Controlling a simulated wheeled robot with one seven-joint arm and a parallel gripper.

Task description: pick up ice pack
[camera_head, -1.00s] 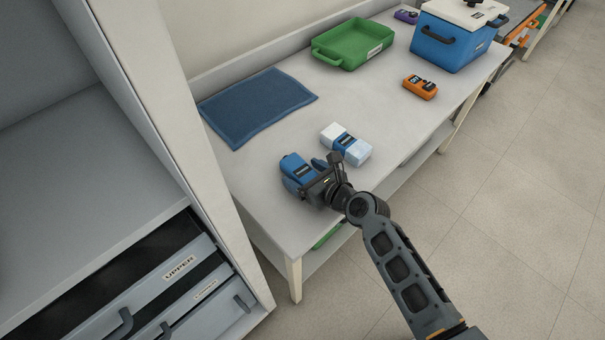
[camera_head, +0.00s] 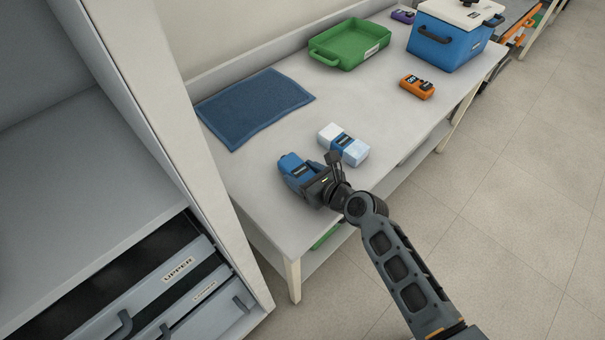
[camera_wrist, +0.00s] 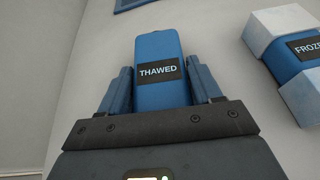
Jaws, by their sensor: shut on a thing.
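A blue pack labelled THAWED (camera_wrist: 160,70) lies between the fingers of my gripper (camera_wrist: 162,88) in the wrist view. In the head view the blue pack (camera_head: 289,164) is at the near left part of the bench, and my gripper (camera_head: 308,176) is shut on it. I cannot tell whether it is clear of the bench top. A second pack, white-ended with a blue middle and a partly cut-off label starting FROZE (camera_wrist: 306,50), lies on the bench to the right. It also shows in the head view (camera_head: 343,144), apart from my gripper.
A blue mat (camera_head: 255,105), a green tray (camera_head: 350,45), an orange device (camera_head: 417,87), a purple item (camera_head: 403,16) and a blue cooler with a white lid (camera_head: 448,42) are on the bench (camera_head: 250,190). A cabinet with drawers (camera_head: 175,280) stands at left.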

